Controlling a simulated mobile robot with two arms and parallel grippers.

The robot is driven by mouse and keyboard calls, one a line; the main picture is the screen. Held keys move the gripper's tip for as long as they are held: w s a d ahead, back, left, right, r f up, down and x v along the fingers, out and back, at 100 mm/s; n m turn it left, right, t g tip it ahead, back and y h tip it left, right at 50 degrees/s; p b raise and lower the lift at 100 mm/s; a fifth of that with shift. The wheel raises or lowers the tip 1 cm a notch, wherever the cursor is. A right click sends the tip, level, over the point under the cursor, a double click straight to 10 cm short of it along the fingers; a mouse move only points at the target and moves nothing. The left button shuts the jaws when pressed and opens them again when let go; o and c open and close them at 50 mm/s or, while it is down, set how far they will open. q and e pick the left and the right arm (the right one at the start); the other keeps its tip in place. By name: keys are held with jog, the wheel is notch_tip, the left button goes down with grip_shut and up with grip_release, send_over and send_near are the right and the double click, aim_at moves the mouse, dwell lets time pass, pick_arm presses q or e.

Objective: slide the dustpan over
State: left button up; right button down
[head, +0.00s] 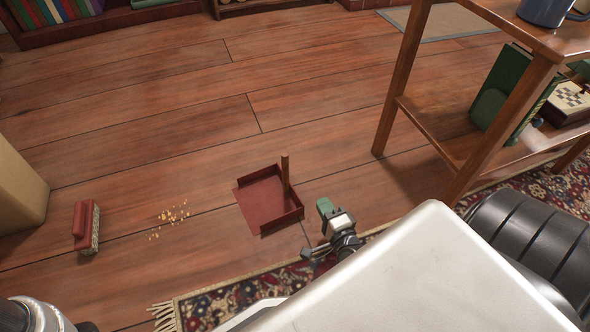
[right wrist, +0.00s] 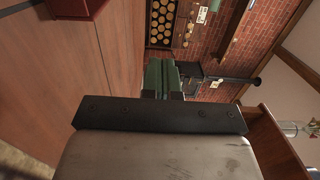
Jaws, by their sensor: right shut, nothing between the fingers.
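The dark red dustpan (head: 262,205) lies flat on the wooden floor, its low open edge facing left and its upright wooden handle (head: 285,172) at its right side. Yellow crumbs (head: 170,215) are scattered on the floor left of it. My right gripper (head: 324,205), with green fingertips, is shut and empty just right of the dustpan, with a small gap seeming to show between them. In the right wrist view the green fingers (right wrist: 162,76) are together, and part of the dustpan (right wrist: 75,8) shows at the top left. My left gripper is out of view.
A red brush (head: 86,227) with pale bristles lies left of the crumbs. A patterned rug (head: 225,303) lies at the front. A wooden shelf unit (head: 440,125) stands at the right. The floor behind the dustpan is clear.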

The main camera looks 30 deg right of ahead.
jog(key=w+b, duration=0.2)
jog(key=w, duration=0.2)
jog(key=w+b, duration=0.2)
jog(key=w, duration=0.2)
jog(key=w+b, duration=0.2)
jog(key=w, duration=0.2)
jog(key=shift+w+a+r, duration=0.1)
jog(key=shift+w+a, duration=0.2)
jog(key=shift+a, duration=0.1)
